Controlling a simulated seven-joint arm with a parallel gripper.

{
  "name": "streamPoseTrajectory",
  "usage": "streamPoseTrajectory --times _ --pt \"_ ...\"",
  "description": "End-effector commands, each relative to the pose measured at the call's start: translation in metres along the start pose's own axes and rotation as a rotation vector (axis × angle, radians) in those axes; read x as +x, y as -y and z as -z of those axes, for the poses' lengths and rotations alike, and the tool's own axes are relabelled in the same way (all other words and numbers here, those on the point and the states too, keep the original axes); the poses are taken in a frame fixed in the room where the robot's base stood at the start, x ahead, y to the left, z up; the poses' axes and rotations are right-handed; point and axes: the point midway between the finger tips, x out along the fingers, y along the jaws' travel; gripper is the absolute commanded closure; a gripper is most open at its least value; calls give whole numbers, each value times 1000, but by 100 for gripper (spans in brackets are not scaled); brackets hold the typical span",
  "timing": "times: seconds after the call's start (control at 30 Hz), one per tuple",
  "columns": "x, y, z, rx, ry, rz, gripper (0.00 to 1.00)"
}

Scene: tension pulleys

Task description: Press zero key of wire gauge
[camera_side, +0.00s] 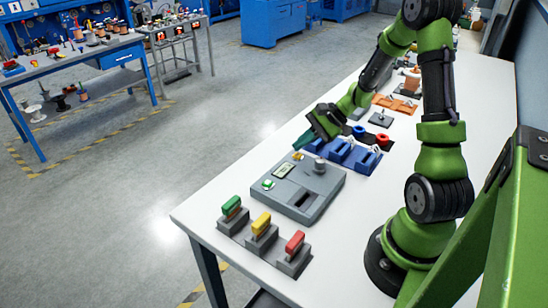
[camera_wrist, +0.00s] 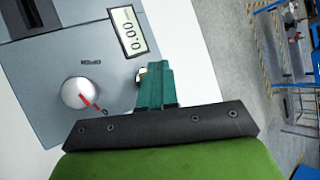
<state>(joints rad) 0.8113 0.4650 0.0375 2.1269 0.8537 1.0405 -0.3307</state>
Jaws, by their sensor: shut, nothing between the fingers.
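The wire gauge (camera_side: 325,188) is a grey box near the front of the white table. Its lit display (camera_side: 284,170) shows only zeros in the wrist view (camera_wrist: 127,32). A grey knob (camera_side: 320,166) with a red pointer, also in the wrist view (camera_wrist: 82,94), sits on top. A green button (camera_side: 268,184) is at its near left corner and a small yellow key (camera_side: 298,156) at its far left corner. My gripper (camera_side: 304,142), with teal fingers in the wrist view (camera_wrist: 154,70), is shut and empty at the yellow key, mostly hiding it there. I cannot tell whether they touch.
Three blocks with green (camera_side: 231,205), yellow (camera_side: 262,222) and red (camera_side: 294,242) handles stand in front of the gauge. Blue holders (camera_side: 342,150) stand just behind it, with blue and red rings beyond. The table's left edge is close to the gauge.

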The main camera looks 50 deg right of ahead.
Motion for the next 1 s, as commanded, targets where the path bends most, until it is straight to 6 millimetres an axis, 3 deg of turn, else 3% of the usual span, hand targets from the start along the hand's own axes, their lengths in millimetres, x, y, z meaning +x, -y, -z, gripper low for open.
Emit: streamPoseTrajectory --times 0.27,0.73,1.0 --pt "-1 1 0 0 0 1 100" --pt "-30 23 -22 -3 -2 2 100" --pt "-35 26 -26 0 0 1 100"
